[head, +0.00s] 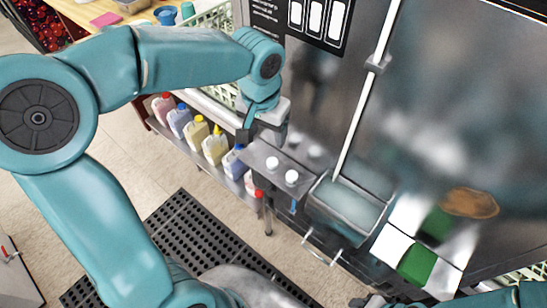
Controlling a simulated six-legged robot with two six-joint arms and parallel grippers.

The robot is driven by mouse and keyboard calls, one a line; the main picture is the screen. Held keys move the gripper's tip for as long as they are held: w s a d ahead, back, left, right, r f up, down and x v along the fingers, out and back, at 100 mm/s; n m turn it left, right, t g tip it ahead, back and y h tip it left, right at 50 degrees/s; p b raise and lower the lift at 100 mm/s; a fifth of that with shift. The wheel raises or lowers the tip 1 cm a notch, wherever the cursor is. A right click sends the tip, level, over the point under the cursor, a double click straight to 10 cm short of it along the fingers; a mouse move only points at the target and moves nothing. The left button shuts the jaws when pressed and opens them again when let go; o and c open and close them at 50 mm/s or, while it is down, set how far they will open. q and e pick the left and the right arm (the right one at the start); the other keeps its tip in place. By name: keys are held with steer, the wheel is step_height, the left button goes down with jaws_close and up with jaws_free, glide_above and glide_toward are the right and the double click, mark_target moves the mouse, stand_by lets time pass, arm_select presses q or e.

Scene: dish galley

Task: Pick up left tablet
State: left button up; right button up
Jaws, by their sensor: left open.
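Two white round tablets lie on a small grey metal shelf (262,151) fixed to the front of the steel machine. The left tablet (272,162) is the one nearer my gripper. The right tablet (291,177) lies a little to its right and lower in the picture. My left gripper (246,134) is open and empty, pointing down just above and left of the left tablet, apart from it. Its fingers are partly hidden by its own wrist. Part of my right arm (480,300) shows at the bottom right; its gripper does not show.
The steel machine (420,85) rises behind the shelf, with a long upright bar (362,105). A basin (346,205) is right of the shelf. Several coloured bottles (215,146) stand on a low rack at left. A black perforated mat (195,235) lies on the floor.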

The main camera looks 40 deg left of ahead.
arm_select(q)
glide_above(272, 162)
steer(key=s, duration=0.1)
steer(key=f, duration=0.7)
steer(key=shift+s+f, duration=0.1)
steer(key=shift+s, duration=0.1)
steer(key=shift+f, duration=0.25)
steer(key=shift+f+p, duration=0.3)
steer(key=f, duration=0.2)
steer(key=w+f+p, duration=0.1)
steer(key=shift+w+f, duration=0.1)
steer(key=shift+f, duration=0.3)
steer(key=shift+w+f, duration=0.1)
steer(key=shift+f, duration=0.4)
steer(key=c, duration=1.1)
